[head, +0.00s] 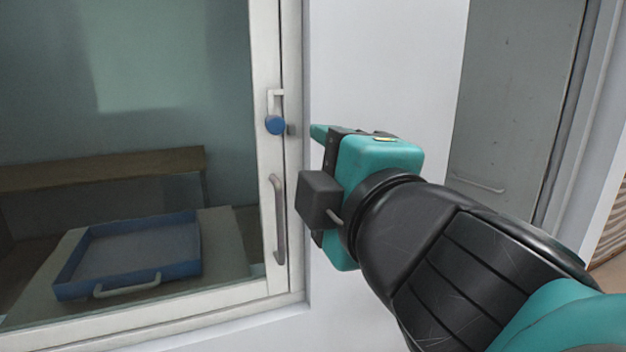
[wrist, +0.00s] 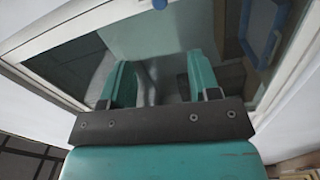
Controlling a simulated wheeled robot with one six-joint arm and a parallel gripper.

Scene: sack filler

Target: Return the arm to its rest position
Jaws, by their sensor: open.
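My gripper (head: 318,180) is in the middle of the head view, at the end of my black and teal arm. It is in front of the white wall, just right of the glazed door's frame (head: 270,60). In the wrist view its two teal fingers (wrist: 160,85) stand well apart with nothing between them. One finger shows in the head view near the door frame; the other is mostly hidden behind the gripper's body. The blue knob (head: 275,125) and the grey handle (head: 279,220) on the frame are close to the gripper's left. I cannot tell whether anything touches.
Behind the glass, a blue tray (head: 62,291) with a pale handle sits on a light board (head: 225,245). A wooden ledge (head: 100,168) runs behind it. A grey panel door (head: 512,90) with a handle stands at the right. White wall (head: 385,60) lies between.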

